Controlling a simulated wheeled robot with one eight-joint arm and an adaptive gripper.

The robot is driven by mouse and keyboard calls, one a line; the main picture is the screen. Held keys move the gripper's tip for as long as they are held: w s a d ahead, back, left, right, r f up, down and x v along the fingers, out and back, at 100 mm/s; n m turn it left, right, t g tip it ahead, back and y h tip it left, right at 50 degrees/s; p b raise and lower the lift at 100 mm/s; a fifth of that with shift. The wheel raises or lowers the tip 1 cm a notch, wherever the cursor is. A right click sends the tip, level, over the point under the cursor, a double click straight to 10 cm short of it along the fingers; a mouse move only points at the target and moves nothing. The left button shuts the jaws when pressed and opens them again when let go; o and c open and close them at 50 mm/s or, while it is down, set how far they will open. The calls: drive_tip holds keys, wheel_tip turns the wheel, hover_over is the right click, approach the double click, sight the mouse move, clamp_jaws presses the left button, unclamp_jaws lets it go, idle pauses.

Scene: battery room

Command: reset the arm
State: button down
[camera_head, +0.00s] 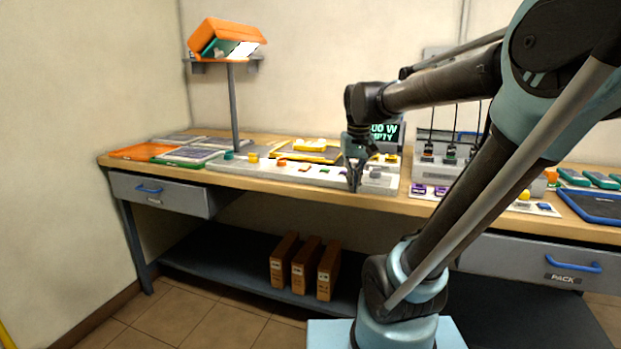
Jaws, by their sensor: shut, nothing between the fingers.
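My gripper (355,181) hangs at the end of my dark and pale-blue arm, fingers pointing down. Its fingers are together with nothing between them. It is in front of the right part of a long light-grey panel (235,167) on the wooden bench (128,158). I cannot tell whether the fingertips touch the panel. My arm comes in from the right side of the picture and covers part of the bench. The gripper also hides part of a small dark display (386,131) with green lettering.
An orange box-like holder (228,36) sits on a post at the back left. Flat trays (138,151) lie at the bench's left end. Drawers (160,193) hang below. Brown binders (284,260) stand on the lower shelf. A blue-rimmed tray (592,207) is at the right.

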drive_tip(key=s+d+f, duration=0.3)
drive_tip(key=s+f, duration=0.4)
drive_tip(key=s+d+f+t, duration=0.1)
drive_tip(key=s+d+f, duration=0.2)
drive_tip(key=s+f, duration=0.4)
drive_tip(key=shift+s+d+f+m, duration=0.2)
drive_tip(key=shift+f+m, duration=0.2)
drive_tip(key=shift+f, duration=0.3)
drive_tip(key=shift+w+f, duration=0.2)
drive_tip(key=shift+w, duration=0.3)
